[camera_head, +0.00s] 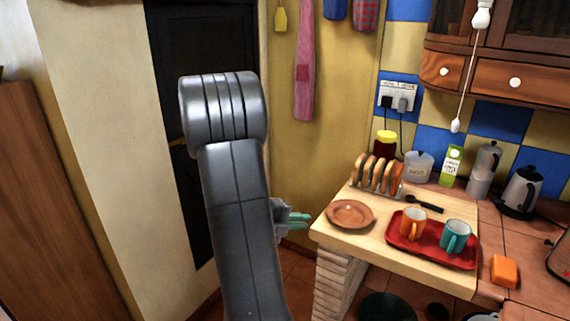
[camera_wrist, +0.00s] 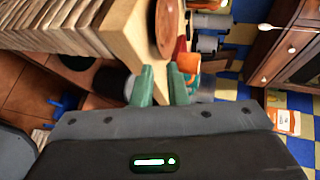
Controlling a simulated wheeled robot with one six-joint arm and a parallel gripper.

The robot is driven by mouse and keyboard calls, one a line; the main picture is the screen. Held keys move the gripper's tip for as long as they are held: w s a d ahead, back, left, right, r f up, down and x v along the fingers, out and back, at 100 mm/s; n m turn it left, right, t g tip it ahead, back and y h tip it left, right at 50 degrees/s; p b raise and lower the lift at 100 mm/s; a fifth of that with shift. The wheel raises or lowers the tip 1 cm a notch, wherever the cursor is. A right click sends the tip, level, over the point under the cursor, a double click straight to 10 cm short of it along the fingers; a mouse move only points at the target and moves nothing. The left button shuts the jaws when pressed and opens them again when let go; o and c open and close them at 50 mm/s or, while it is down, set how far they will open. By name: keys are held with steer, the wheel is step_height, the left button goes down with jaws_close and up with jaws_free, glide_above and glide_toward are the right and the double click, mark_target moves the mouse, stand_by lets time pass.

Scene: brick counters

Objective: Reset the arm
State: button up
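My arm rises in the middle of the head view and bends over at its top. My gripper (camera_head: 296,221) shows its green fingertips just left of the counter's edge, pointing right. In the wrist view my gripper (camera_wrist: 162,82) has its two green fingers apart with a narrow gap between them. Nothing is held in the gap. The counter edge lies beyond the fingertips in that view. Part of the gripper is hidden behind my arm in the head view.
The wooden counter (camera_head: 342,237) holds a brown plate (camera_head: 350,213), a toast rack (camera_head: 377,178) and a red tray (camera_head: 437,257) with an orange mug (camera_head: 413,223) and a teal mug (camera_head: 455,237). A wall (camera_head: 110,120) stands left of my arm.

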mark_target(330, 229)
steer(key=x, duration=1)
steer(key=shift+w+d+r, duration=0.15)
steer(key=shift+w+d, duration=0.05)
steer(key=shift+d, duration=0.25)
steer(key=shift+r, duration=0.5)
steer(key=shift+s, duration=0.15)
